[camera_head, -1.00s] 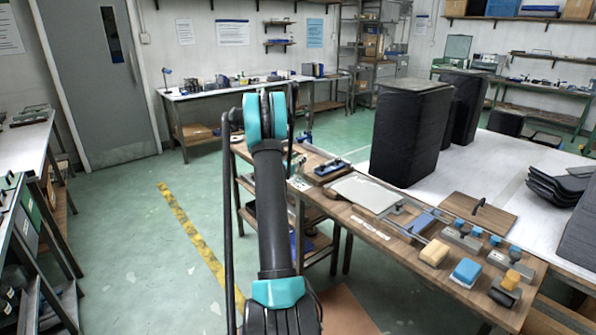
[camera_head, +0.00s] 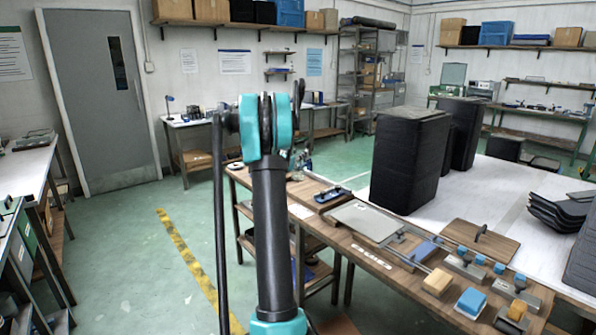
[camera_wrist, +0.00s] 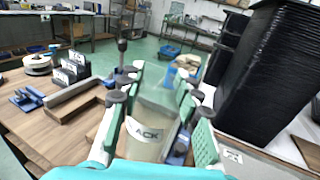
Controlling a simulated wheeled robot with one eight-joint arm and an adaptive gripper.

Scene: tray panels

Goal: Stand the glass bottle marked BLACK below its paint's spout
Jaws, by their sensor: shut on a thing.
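In the wrist view my gripper (camera_wrist: 157,82) is shut on a clear glass bottle (camera_wrist: 150,133). The bottle's pale label shows the letters "ACK"; the rest of the word is turned away or covered. The green-padded fingers lie on both sides of the bottle, and its lower part is hidden by my teal gripper body. I cannot make out a paint spout in either view. In the head view my arm hides the gripper and the bottle.
In the wrist view, dark labelled cards (camera_wrist: 74,72), a white round item (camera_wrist: 37,64) and a blue fixture (camera_wrist: 27,99) stand on the wooden bench at left. Tall black stacks (camera_head: 409,160) stand at right. The bench (camera_head: 375,247) holds several blocks and a grey plate.

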